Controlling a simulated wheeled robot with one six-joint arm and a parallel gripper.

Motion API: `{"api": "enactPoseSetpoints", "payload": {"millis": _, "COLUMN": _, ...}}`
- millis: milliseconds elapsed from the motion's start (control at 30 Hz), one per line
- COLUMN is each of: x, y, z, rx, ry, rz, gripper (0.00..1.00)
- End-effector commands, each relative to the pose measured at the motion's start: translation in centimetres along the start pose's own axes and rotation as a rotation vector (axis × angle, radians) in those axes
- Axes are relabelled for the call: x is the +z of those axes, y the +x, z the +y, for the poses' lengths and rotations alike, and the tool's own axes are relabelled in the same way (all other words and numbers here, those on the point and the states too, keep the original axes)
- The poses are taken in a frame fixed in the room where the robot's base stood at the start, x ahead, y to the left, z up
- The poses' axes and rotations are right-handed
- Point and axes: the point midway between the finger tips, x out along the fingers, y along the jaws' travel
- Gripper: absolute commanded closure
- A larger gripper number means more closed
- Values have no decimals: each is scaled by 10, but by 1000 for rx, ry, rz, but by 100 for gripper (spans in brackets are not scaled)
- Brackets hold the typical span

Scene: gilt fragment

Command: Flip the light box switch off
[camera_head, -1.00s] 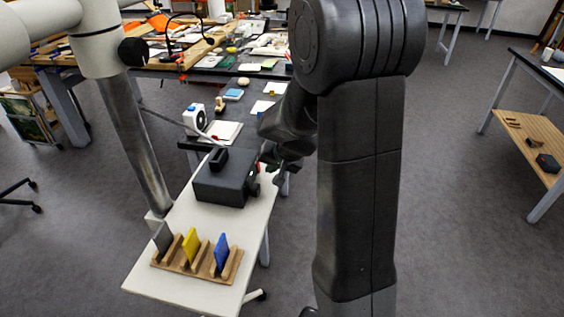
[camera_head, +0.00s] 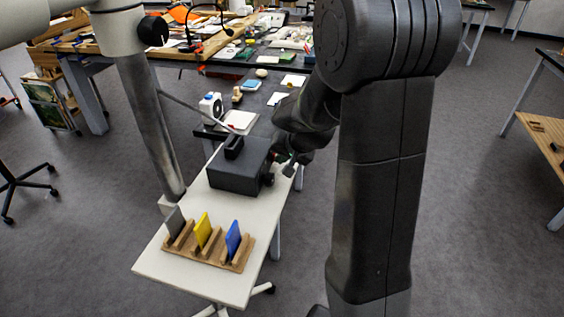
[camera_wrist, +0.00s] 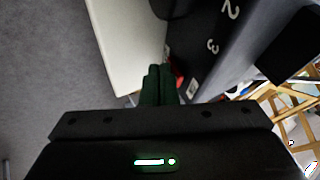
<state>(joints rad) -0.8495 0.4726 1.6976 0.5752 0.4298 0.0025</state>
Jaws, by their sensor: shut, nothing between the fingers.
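The light box looks to be the black box (camera_head: 236,177) on the white table, with a dark raised part on top and a round knob on its right side. My gripper (camera_head: 286,168) is just right of that side, partly hidden by my arm. In the wrist view my gripper's fingers (camera_wrist: 158,84) are shut with nothing between them. The black box (camera_wrist: 190,35) shows there with a dark knob and the numerals 2 and 3 on its face. A small red part (camera_wrist: 179,80), possibly the switch, is just right of the fingertips. I cannot tell whether they touch it.
A wooden rack (camera_head: 208,247) with grey, yellow and blue plates stands at the table's near end. The white table (camera_head: 190,285) has bare room around it. A cluttered dark workbench (camera_head: 262,97) is behind. Grey floor is open to the right.

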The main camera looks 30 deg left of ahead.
Motion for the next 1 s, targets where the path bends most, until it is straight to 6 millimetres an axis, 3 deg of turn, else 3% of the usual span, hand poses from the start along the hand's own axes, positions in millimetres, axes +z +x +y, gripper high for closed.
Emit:
{"api": "enactPoseSetpoints", "payload": {"millis": 500, "x": -7, "y": -14, "z": -8, "rx": 0, "ry": -2, "rz": 0, "gripper": 100}}
{"api": "enactPoseSetpoints", "payload": {"millis": 1000, "x": -8, "y": -16, "z": -5, "rx": 1, "ry": 0, "rz": 1, "gripper": 100}}
